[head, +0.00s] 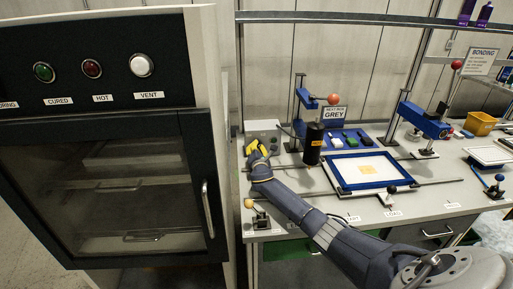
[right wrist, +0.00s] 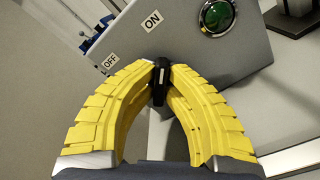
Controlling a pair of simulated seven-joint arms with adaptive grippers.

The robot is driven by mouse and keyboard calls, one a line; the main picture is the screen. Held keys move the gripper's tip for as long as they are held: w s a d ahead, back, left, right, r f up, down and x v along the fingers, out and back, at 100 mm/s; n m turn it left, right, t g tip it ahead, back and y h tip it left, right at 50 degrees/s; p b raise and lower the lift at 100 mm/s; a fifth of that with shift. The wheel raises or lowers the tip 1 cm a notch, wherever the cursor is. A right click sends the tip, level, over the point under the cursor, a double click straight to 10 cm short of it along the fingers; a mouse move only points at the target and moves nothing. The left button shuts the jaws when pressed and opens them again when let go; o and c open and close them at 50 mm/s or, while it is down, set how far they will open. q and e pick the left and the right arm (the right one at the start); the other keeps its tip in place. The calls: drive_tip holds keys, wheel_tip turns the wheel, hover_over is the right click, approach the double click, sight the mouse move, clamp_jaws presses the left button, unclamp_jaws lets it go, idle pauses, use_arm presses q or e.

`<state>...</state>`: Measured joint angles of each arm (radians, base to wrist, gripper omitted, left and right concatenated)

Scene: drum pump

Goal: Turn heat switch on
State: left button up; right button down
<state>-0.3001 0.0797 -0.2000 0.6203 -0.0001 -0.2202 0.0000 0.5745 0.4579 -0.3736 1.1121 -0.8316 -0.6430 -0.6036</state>
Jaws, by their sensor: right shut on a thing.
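The heat switch box is a grey box (right wrist: 168,30) with an ON label (right wrist: 151,21), an OFF label (right wrist: 111,62) and a round green lamp or button (right wrist: 215,17) in the right wrist view. In the head view the grey box (head: 262,130) stands at the left end of the bench. A small black switch knob (right wrist: 159,84) with a white mark sticks out of its face. My right gripper (right wrist: 160,70) has its yellow fingers closed around this knob. It also shows in the head view (head: 258,148) in front of the box. My left gripper is not in view.
A black cylinder (head: 313,144) stands right of the box. A blue-framed tray (head: 336,182) lies mid-bench. A blue press (head: 424,122) stands further right. A dark oven (head: 110,130) with CURED, HOT and VENT labels fills the left. A small ball-topped lever (head: 250,204) is at the front left.

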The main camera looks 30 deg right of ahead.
drive_tip(key=c, duration=1.5)
unclamp_jaws()
drive_tip(key=shift+o, duration=0.2)
drive_tip(key=shift+a, duration=0.1)
drive_tip(key=shift+v, duration=3.65)
